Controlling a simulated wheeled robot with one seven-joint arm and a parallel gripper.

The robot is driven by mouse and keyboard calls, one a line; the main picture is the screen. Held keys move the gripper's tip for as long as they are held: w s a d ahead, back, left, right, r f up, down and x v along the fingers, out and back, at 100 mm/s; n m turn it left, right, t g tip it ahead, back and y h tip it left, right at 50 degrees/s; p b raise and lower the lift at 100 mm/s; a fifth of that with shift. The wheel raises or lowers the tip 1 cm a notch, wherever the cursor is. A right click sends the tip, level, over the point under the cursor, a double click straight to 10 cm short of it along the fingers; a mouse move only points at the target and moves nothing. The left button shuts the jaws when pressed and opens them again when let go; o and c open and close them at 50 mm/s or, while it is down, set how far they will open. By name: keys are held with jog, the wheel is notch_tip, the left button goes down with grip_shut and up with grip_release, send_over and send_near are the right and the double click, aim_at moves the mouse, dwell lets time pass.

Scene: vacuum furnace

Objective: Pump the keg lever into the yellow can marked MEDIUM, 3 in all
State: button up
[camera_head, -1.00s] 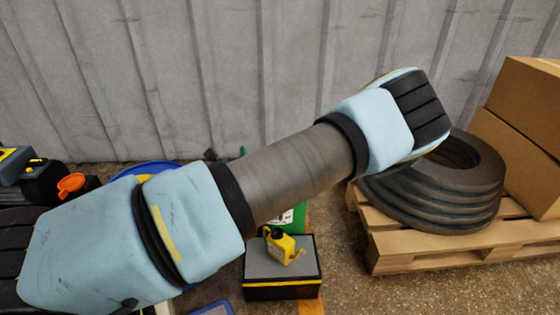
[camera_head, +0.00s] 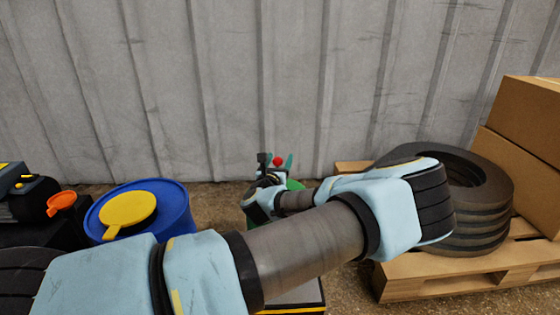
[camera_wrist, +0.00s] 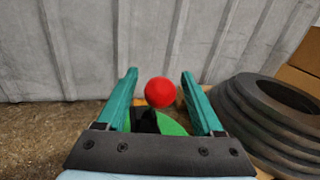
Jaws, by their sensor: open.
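My gripper (camera_head: 276,163) is open, with its two green fingers pointing toward the wall. The lever's shaft is mostly hidden. The yellow can is hidden behind my arm in the head view.
A blue drum (camera_head: 178,205) with a yellow lid stands left of my arm. Dark equipment with an orange cap (camera_head: 62,200) is farther left. Black rings (camera_head: 480,205) and cardboard boxes (camera_head: 520,125) stand on a pallet (camera_head: 440,272) at right. A corrugated wall closes the back.

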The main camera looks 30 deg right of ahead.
jog(key=shift+w+d, duration=0.4)
jog(key=shift+w, duration=0.1)
grip_shut()
dwell(0.3)
dwell(0.8)
